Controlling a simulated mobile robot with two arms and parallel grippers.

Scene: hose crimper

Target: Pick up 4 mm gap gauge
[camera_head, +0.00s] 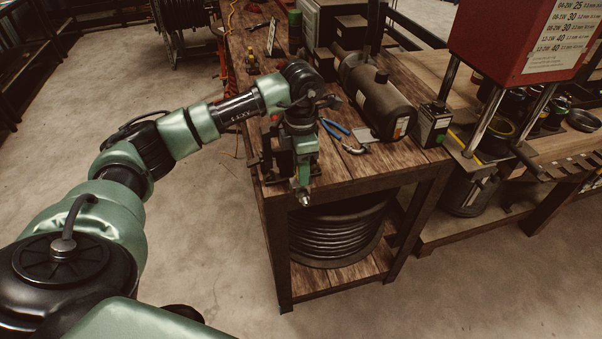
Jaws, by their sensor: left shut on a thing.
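My left arm reaches in from the left to the near end of the wooden workbench. My left gripper (302,122) points down there, just above and against a green bench vise (305,155) at the bench edge. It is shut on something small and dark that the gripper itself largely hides. I cannot make out a separate 4 mm gap gauge or read any marking on one. My right gripper is not in view.
Blue-handled pliers (335,129) lie right of the vise, near a dark cylinder (378,97) and a green-and-black box (432,124). A red press (510,40) stands at right. A hose coil (335,238) sits on the lower shelf. The floor at left is clear.

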